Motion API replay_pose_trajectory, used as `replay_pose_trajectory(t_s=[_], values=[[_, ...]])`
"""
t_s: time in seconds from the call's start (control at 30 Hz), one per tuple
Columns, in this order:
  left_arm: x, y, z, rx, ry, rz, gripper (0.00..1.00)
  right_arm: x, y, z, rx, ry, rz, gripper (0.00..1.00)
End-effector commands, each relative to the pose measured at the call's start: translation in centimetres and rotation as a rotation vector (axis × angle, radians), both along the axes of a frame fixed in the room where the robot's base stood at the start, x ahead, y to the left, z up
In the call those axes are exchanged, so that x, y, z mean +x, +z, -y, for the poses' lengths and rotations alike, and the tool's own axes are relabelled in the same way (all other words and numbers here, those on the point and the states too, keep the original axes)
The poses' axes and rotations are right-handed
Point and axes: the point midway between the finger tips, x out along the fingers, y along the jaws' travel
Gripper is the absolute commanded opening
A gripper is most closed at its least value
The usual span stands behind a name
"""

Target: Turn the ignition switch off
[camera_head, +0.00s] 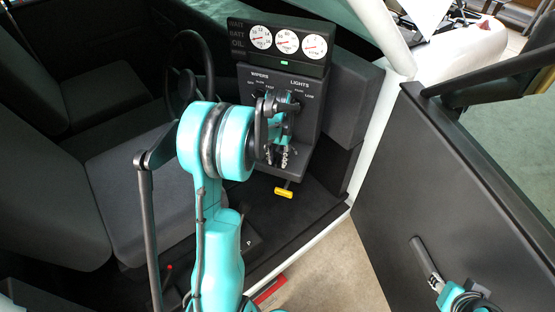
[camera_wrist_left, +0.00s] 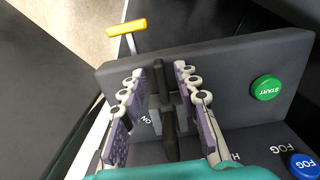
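In the left wrist view, a black switch handle (camera_wrist_left: 168,128), which I take for the ignition switch, stands on the dark dash panel beside a partly hidden "ON" label. My left gripper (camera_wrist_left: 160,73) is open, with one finger on each side of the handle and visible gaps between. In the head view, my left gripper (camera_head: 278,157) is at the lower dash panel and hides the switch there. My right gripper (camera_head: 428,264) shows only partly near the door at the lower right; its opening cannot be made out.
A green START button (camera_wrist_left: 266,88) and a blue FOG button (camera_wrist_left: 304,165) are beside the switch. Gauges (camera_head: 287,42) sit above the WIPERS and LIGHTS knobs. A yellow T-handle (camera_head: 284,192) juts out below the panel. The steering wheel (camera_head: 205,65) is left; the open door (camera_head: 440,185) is right.

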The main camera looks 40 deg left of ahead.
Motion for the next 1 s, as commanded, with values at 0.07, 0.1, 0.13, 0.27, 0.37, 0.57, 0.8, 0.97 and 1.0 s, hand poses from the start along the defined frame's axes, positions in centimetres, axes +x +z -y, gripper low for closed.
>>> replay_pose_trajectory(t_s=[0.07, 0.1, 0.13, 0.27, 0.37, 0.57, 0.8, 0.97, 1.0], values=[[0.0, 1.0, 0.0, 0.0, 0.0, 0.0, 0.31, 0.0, 0.0, 0.0, 0.0, 0.0, 0.0, 0.35], [0.0, 1.6, 0.0, 0.0, 0.0, 0.0, 0.31, 0.0, 0.0, 0.0, 0.0, 0.0, 0.0, 0.35], [-0.1, 2.2, 0.0, 0.0, 0.0, 0.0, 0.31, 0.0, 0.0, 0.0, 0.0, 0.0, 0.0, 0.35], [0.0, 5.2, 0.0, 0.0, 0.0, 0.0, 0.31, 0.0, 0.0, 0.0, 0.0, 0.0, 0.0, 0.35], [0.0, 7.4, 0.0, 0.0, 0.0, 0.0, 0.31, 0.0, 0.0, 0.0, 0.0, 0.0, 0.0, 0.35], [0.0, 10.5, 0.0, 0.0, 0.0, 0.0, 0.31, 0.0, 0.0, 0.0, 0.0, 0.0, 0.0, 0.35], [0.0, 11.6, 0.0, 0.0, 0.0, 0.0, 0.31, 0.0, 0.0, 0.0, 0.0, 0.0, 0.0, 0.35], [0.0, 11.6, 0.0, 0.0, 0.0, 0.0, 0.31, 0.0, 0.0, 0.0, 0.0, 0.0, 0.0, 0.35], [0.0, 11.6, 0.0, 0.0, 0.0, 0.0, 0.31, 0.0, 0.0, 0.0, 0.0, 0.0, 0.0, 0.35]])
